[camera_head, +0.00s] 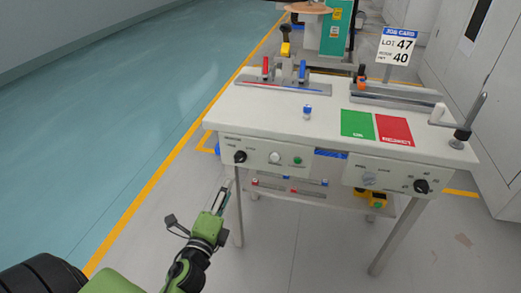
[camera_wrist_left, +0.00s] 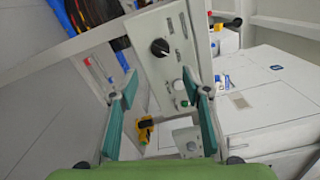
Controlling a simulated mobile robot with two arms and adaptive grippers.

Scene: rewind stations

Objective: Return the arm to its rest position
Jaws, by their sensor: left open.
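My left arm comes in from the bottom left of the head view. Its gripper (camera_head: 223,192) is low in front of the bench's left leg, below the left control panel (camera_head: 262,153). In the left wrist view the gripper (camera_wrist_left: 162,88) has its two teal-padded fingers spread apart, with nothing held between them. Beyond the fingers is a panel with a black knob (camera_wrist_left: 160,47), a white button (camera_wrist_left: 178,85) and a green button (camera_wrist_left: 184,103). The gripper looks apart from the panel. My right gripper is not in view.
The white bench (camera_head: 270,117) carries a green mat (camera_head: 357,123), a red mat (camera_head: 394,129), a small blue-and-white piece (camera_head: 307,111) and a job card sign (camera_head: 395,47). A lower shelf (camera_head: 335,199) holds rods and a yellow item (camera_head: 376,198). The floor left of the bench is clear.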

